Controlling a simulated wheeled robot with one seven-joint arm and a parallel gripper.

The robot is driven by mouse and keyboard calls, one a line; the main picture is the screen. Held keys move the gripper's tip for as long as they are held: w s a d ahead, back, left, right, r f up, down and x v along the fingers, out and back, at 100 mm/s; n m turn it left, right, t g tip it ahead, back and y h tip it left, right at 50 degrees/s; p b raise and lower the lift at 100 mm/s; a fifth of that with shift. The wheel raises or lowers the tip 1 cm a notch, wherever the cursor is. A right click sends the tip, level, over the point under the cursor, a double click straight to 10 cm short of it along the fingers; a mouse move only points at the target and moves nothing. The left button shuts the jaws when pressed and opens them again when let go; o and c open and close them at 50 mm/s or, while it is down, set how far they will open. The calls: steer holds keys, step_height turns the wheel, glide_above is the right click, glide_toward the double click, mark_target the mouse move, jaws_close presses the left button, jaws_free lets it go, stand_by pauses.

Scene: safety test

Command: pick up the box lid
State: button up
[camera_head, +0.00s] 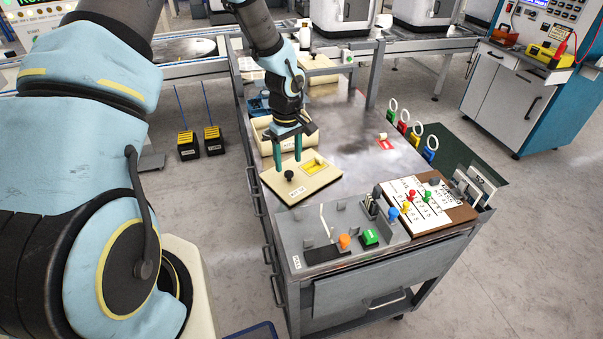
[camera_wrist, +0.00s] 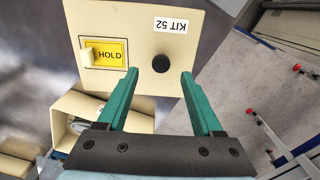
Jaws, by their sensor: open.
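The box lid (camera_head: 322,180) is a flat cream plate on the grey workbench, with a round black knob (camera_head: 289,175) and a yellow patch. In the wrist view the lid (camera_wrist: 205,62) carries a "KIT 52" label (camera_wrist: 171,25) and a yellow "HOLD" tag (camera_wrist: 109,54) with a small cream block on its left edge. My gripper (camera_head: 288,160) points down over the lid, its green fingers apart and empty. In the wrist view the knob (camera_wrist: 160,63) shows just beyond the gap between the fingertips (camera_wrist: 159,73). I cannot tell the exact height of the tips above the lid.
An open cream box (camera_wrist: 66,103) stands beside the lid, partly hidden by my gripper. In front are a grey fixture panel (camera_head: 330,225) with coloured buttons and a white board (camera_head: 405,212) with coloured pegs. Padlock-like tags (camera_head: 403,124) line the right edge. The bench's middle is mostly clear.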

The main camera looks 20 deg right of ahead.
mark_target(289, 173)
steer(key=shift+s+f+p, duration=0.15)
steer(key=shift+f+p, duration=0.45)
steer(key=shift+f, duration=1.35)
jaws_close()
